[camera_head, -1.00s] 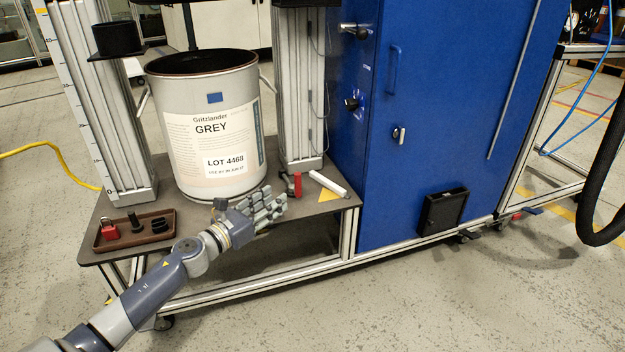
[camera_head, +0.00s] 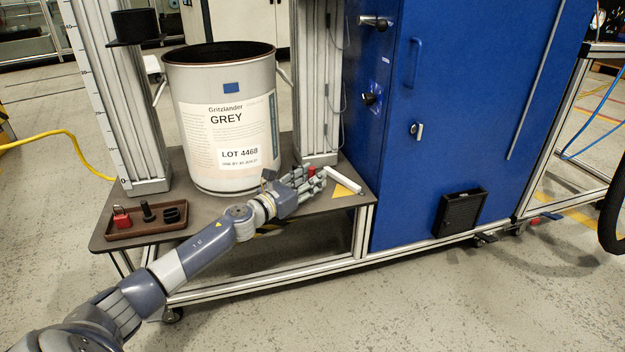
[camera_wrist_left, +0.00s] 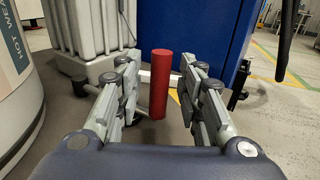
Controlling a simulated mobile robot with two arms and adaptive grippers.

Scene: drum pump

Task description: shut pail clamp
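The grey pail (camera_head: 200,130), labelled GREY, stands upright on the dark platform between two metal columns; its edge also shows in the left wrist view (camera_wrist_left: 18,100). A red upright cylindrical handle (camera_wrist_left: 160,84), which looks like the clamp's lever, stands near the right column's foot. In the head view only its red top (camera_head: 311,171) shows above my fingers. My left gripper (camera_head: 316,180) is open at the pail's lower right. In the wrist view its fingers (camera_wrist_left: 160,72) flank the handle with gaps on both sides. The handle's base is partly hidden. My right gripper is not in view.
A white bar (camera_head: 344,180) lies just beyond the handle. The right column (camera_head: 318,100) and the blue cabinet (camera_head: 460,110) stand close behind. A brown tray (camera_head: 150,232) with a red padlock and black parts lies at the platform's front left.

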